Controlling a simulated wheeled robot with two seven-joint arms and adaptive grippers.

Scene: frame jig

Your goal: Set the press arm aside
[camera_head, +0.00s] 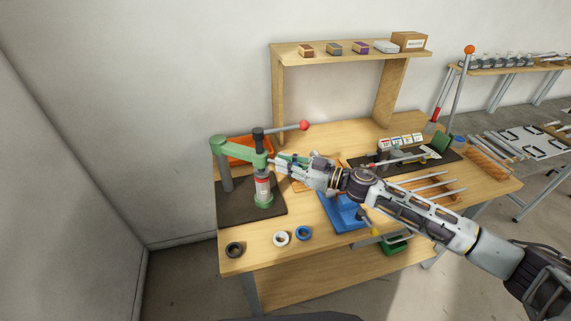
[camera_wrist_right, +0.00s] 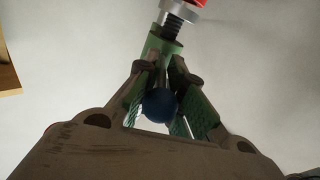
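The green press arm (camera_head: 240,152) reaches from its grey post (camera_head: 225,178) at the back left of the bench, over a dark mat (camera_head: 236,209). A black spindle stands on it, and a red-and-white can (camera_head: 262,186) is below its end on a green base. My right gripper (camera_head: 277,161) is at the arm's free end. In the right wrist view, its fingers (camera_wrist_right: 166,72) close on both sides of the green arm (camera_wrist_right: 163,46), with a dark blue ball knob (camera_wrist_right: 160,105) between them. My left gripper is not in view.
Dark, white and blue rings (camera_head: 304,233) lie at the front. A blue fixture (camera_head: 343,214) sits under my right arm.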

